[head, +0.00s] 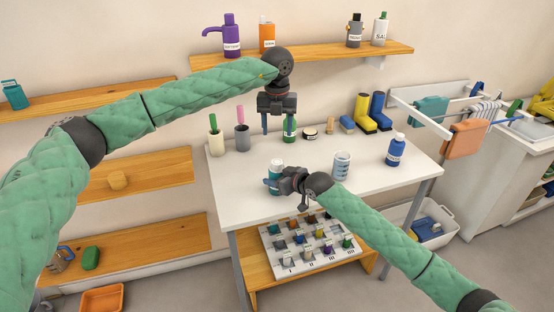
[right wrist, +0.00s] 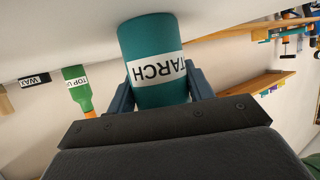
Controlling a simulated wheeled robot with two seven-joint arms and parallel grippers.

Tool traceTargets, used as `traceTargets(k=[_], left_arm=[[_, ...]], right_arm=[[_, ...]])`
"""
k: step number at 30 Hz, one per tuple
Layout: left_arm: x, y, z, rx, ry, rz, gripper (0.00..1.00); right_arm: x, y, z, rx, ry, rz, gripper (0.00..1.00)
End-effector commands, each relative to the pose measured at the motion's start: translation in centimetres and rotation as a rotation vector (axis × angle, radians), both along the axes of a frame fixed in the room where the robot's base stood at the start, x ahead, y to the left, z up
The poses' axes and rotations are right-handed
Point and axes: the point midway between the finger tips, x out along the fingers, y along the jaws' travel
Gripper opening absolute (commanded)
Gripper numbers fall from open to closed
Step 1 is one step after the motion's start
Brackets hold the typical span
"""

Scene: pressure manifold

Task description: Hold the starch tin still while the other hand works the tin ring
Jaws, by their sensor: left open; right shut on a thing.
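The starch tin (head: 277,166) is teal with a white label and stands near the front left of the white table. In the right wrist view the starch tin (right wrist: 150,48) sits between both fingers, its STARCH label upside down in the picture. My right gripper (head: 271,183) is shut on the tin from the front; the right wrist view shows its blue fingers (right wrist: 160,90) on either side. My left gripper (head: 279,130) is open and empty, above and behind the tin, pointing down. I cannot make out the tin ring at this size.
A green bottle (head: 288,136) stands behind my left gripper. A white canister (head: 341,165) and a blue bottle (head: 396,149) stand to the right on the table (head: 310,185). Boots and small jars line the back.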

Motion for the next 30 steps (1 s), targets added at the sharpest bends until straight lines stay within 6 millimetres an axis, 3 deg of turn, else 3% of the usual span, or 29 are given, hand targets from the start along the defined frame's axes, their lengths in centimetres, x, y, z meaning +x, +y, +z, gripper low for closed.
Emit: traceTargets(k=[6,13,30], left_arm=[[0.0,0.1,0.0,0.002,0.002,0.156,0.56],[0.0,0.1,-1.1,0.002,0.004,0.19,0.56],[-0.1,0.0,-10.1,0.002,0.003,0.188,0.56]], right_arm=[[0.0,0.0,0.0,0.0,0.0,0.0,0.27],[0.0,0.0,0.0,0.0,0.0,0.0,0.27],[0.0,0.0,0.0,0.0,0.0,0.0,0.27]])
